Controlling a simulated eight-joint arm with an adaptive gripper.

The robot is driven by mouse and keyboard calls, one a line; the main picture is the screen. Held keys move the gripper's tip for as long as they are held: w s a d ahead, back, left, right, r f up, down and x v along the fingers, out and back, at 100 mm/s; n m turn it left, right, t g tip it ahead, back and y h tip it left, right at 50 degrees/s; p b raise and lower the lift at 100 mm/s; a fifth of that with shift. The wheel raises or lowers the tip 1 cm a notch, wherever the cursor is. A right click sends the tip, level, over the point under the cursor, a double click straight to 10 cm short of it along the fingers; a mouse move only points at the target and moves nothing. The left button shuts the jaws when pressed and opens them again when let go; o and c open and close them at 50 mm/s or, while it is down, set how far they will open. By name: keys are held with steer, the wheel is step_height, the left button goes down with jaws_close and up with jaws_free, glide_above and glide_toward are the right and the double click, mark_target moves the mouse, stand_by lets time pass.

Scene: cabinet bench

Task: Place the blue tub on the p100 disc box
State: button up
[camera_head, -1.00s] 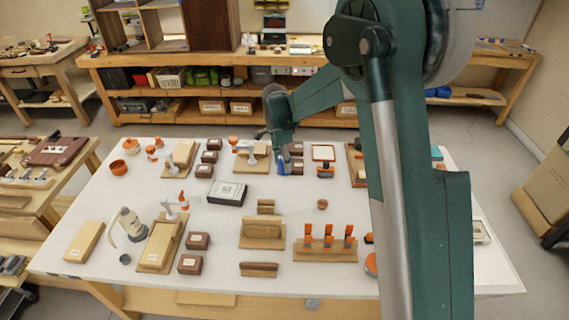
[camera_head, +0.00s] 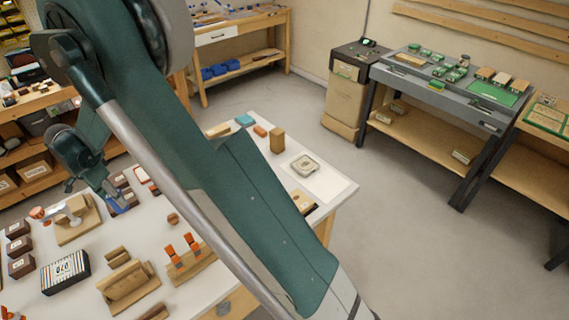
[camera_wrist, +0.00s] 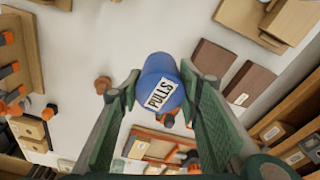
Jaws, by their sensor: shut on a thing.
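The blue tub (camera_wrist: 158,66) carries a white label reading "PULLS". It is between the two green fingers of my gripper (camera_wrist: 158,80) in the wrist view, and the fingers are shut on it. In the head view the tub (camera_head: 124,203) shows only partly, beside my gripper (camera_head: 112,192), at the far part of the white table. I cannot tell whether it is clear of the tabletop. A dark box with a striped, numbered white top (camera_head: 65,271) lies at the lower left of the head view, apart from my gripper. I cannot read "p100" on it with certainty.
Brown boxes (camera_head: 20,246), a wooden block with a slot (camera_head: 130,285) and an orange-clamp rack (camera_head: 190,258) stand around on the table. A glass-lidded container (camera_head: 304,165) sits at the right corner. My arm hides the middle of the table.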

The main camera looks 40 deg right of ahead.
steer(key=w+d+m, duration=0.1)
steer(key=d+m, duration=0.3)
steer(key=d, duration=1.8)
step_height(320, 180, up, 3)
steer(key=m+g+p, duration=0.2)
steer(key=m, duration=1)
glide_above(305, 164)
steer(key=shift+s+f+y, duration=0.1)
steer(key=shift+f+y, duration=0.05)
steer(key=shift+y, duration=0.25)
steer(key=shift+f, duration=0.1)
step_height(305, 164, down, 6)
steer(key=shift+f, duration=0.1)
steer(key=shift+f, duration=1.85)
